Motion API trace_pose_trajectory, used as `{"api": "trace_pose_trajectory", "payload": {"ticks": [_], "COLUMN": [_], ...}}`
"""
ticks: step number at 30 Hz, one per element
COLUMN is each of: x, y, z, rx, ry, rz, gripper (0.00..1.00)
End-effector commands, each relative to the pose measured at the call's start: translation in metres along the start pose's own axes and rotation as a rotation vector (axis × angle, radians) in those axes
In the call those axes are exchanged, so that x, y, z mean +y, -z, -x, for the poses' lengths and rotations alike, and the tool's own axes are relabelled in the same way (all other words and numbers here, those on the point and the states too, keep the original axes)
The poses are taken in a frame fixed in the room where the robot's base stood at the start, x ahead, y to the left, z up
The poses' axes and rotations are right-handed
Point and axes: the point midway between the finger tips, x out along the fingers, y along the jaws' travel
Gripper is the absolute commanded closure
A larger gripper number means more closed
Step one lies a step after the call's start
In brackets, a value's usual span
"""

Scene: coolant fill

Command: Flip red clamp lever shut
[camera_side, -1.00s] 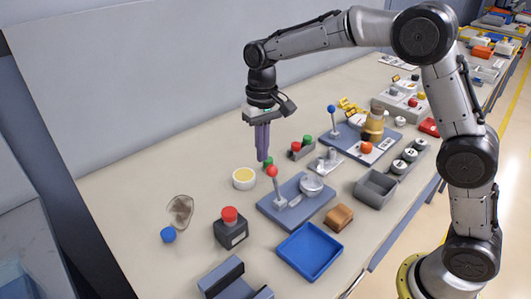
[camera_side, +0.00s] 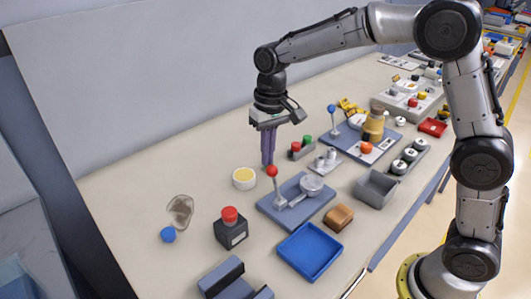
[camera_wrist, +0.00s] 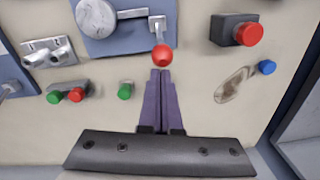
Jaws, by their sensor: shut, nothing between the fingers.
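The red-knobbed clamp lever (camera_side: 276,187) stands up from the left end of a blue-grey plate (camera_side: 311,212), its red ball on top. In the wrist view, the red ball (camera_wrist: 162,56) lies just ahead of the fingertips. My gripper (camera_side: 268,162) points down with its purple fingers shut and empty. Its tips are close behind the ball in the side view; whether they touch it I cannot tell. The gripper also shows in the wrist view (camera_wrist: 160,73). A round grey lid (camera_side: 311,184) with a bar sits on the same plate.
A yellow-topped cup (camera_side: 244,179) stands left of the fingers. A dark box with a red button (camera_side: 231,229), a blue tray (camera_side: 310,251) and a brown block (camera_side: 338,217) lie in front. A green knob (camera_wrist: 125,91) is near the fingers. A second lever with a blue ball (camera_side: 331,109) stands farther back.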

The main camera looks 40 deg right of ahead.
Motion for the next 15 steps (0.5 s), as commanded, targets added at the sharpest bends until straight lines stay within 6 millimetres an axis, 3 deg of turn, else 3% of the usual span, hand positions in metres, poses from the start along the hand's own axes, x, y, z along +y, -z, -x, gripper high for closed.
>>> {"api": "trace_pose_trajectory", "payload": {"ticks": [15], "x": [0.002], "y": [-0.013], "z": [0.005], "rx": [0.096], "ry": [0.017], "rz": [0.007], "gripper": [1.0]}}
